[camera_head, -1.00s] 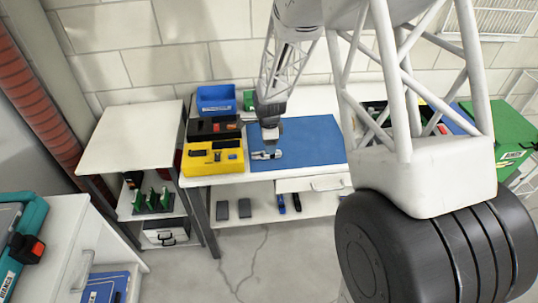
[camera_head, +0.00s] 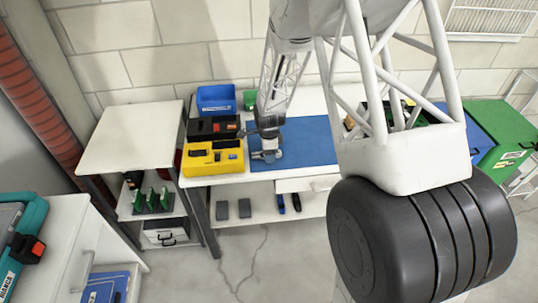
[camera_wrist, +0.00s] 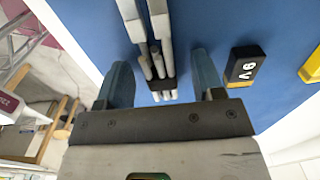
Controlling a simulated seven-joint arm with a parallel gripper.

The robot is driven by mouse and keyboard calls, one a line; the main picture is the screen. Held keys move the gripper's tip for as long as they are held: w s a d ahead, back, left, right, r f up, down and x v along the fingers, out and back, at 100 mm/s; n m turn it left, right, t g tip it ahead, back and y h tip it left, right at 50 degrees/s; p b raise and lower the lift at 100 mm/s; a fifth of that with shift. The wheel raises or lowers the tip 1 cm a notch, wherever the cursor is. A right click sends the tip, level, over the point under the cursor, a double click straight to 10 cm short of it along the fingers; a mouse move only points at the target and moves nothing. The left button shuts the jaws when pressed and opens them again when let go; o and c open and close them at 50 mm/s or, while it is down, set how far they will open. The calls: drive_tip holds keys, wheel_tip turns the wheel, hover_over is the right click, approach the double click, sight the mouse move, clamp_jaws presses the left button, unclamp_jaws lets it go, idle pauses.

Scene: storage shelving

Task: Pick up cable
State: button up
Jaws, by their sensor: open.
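A grey bundle of several parallel strands with a dark band, which looks like the cable (camera_wrist: 133,20), lies on the blue mat (camera_wrist: 95,25) in the wrist view. My gripper (camera_wrist: 162,72) is open, with one finger on each side of the bundle's near end. The bundle runs between the fingers and past them toward the top edge; I cannot tell whether either finger touches it. In the head view my gripper (camera_head: 268,140) is low over the left part of the blue mat (camera_head: 310,140), and the cable there is mostly hidden and too small to make out.
A black 9V battery (camera_wrist: 246,66) lies just right of the right finger. A yellow organiser (camera_head: 199,169), a black tray (camera_head: 203,136) and a blue bin (camera_head: 216,97) stand left of the mat. The mat's right part is clear.

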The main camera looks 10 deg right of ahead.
drive_tip(key=shift+c, duration=0.2)
drive_tip(key=c, duration=1)
drive_tip(key=shift+o, duration=0.2)
drive_tip(key=shift+r, duration=0.15)
drive_tip(key=shift+r, duration=0.75)
wheel_tip(320, 180, up, 2)
drive_tip(key=s+d+r, duration=0.1)
drive_tip(key=s+d, duration=0.1)
drive_tip(key=s, duration=1.4)
drive_tip(key=shift+r, duration=0.1)
